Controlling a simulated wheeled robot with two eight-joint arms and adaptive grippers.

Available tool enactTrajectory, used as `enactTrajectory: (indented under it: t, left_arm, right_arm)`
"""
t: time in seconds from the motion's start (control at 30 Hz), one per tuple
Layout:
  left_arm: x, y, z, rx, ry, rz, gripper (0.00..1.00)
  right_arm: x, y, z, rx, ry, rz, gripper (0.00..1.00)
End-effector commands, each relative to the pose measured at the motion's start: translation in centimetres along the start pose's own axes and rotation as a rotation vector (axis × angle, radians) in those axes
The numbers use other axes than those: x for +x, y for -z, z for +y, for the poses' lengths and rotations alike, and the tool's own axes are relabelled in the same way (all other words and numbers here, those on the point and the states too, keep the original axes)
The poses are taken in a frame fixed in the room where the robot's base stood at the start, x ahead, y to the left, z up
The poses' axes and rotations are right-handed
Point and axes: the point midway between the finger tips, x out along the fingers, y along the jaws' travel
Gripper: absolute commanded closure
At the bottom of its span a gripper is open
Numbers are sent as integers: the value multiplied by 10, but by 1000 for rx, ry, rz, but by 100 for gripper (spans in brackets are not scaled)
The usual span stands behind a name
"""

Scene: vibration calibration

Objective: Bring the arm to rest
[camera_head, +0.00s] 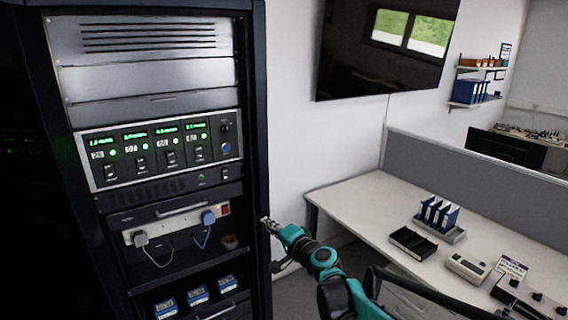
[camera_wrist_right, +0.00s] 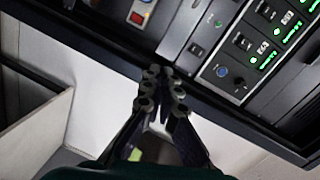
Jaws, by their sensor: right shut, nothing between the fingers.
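My right arm, teal and black, comes in from the lower right in the head view. My right gripper (camera_head: 266,222) is at the rack's right front edge, beside the power strip shelf. In the right wrist view the gripper (camera_wrist_right: 163,73) shows with its fingertips together and nothing between them. Its tips appear in front of the dark rack frame; I cannot tell whether they touch it. My left gripper is not in view.
The equipment rack (camera_head: 258,120) holds a panel with green displays (camera_head: 160,150) and a power strip (camera_head: 180,225) with two plugs. A white desk (camera_head: 360,205) on the right carries a black tray (camera_head: 413,243), blue binders (camera_head: 438,215) and a grey device (camera_head: 468,267).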

Motion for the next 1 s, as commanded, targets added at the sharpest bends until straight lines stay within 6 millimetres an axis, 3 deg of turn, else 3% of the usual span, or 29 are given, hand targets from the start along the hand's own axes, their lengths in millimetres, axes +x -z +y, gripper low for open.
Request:
enactTrajectory:
  t: [0.03, 0.27, 0.6, 0.7, 0.8, 1.0]
  left_arm:
    - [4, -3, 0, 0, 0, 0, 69]
    - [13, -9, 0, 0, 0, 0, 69]
    - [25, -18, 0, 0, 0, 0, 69]
    - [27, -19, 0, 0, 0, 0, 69]
    - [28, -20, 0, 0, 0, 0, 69]
    - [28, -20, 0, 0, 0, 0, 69]
  right_arm:
    - [-26, -6, 2, -68, -41, -17, 100]
    - [-143, -35, 42, -378, -281, -112, 100]
    - [-328, -73, 162, -731, -730, -243, 100]
    - [-368, -78, 191, -790, -840, -269, 100]
    - [-394, -81, 209, -828, -914, -285, 100]
    - [-410, -82, 220, -851, -962, -295, 100]
